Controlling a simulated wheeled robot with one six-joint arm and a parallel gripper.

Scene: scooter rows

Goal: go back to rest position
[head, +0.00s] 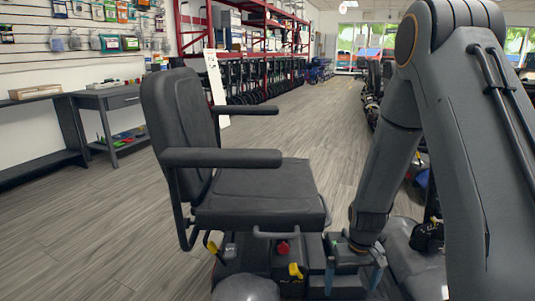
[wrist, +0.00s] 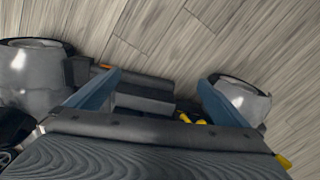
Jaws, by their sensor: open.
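My gripper (head: 352,286) points down at the lower right of the head view, low over the rear of a mobility scooter. Its two blue fingers are apart, and they also show in the wrist view (wrist: 160,80). The gripper is open, and I see nothing held. The scooter's black padded seat (head: 265,190) with armrests stands left of my arm. In the wrist view a dark box-like part (wrist: 145,103) lies between the fingers; contact cannot be told.
Grey rounded fenders (wrist: 245,98) flank the gripper in the wrist view. More scooters (head: 372,100) stand behind my arm, partly hidden. A dark desk (head: 110,105) and a red rack (head: 205,25) are along the left and back. The wood floor (head: 90,220) at left is clear.

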